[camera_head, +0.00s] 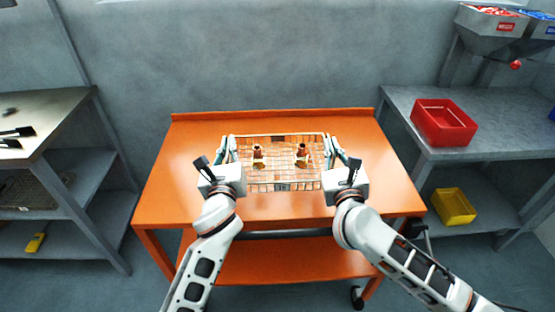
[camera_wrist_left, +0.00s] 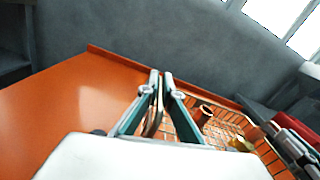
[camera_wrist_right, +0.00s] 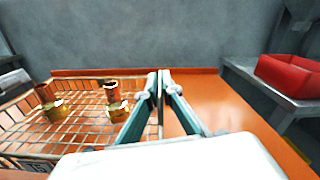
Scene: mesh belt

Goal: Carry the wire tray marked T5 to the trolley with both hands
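The wire tray (camera_head: 280,187) is on or just above the orange trolley top (camera_head: 170,200); I cannot tell which. It carries a few brown and brass-coloured parts (camera_head: 258,152). The tray looks level in the head view.
A grey bench (camera_head: 465,150) with a red bin (camera_head: 443,122) stands at the right, with a yellow bin (camera_head: 453,206) on its lower shelf. A metal table (camera_head: 50,110) stands at the left. The trolley top is clear on both sides of the tray.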

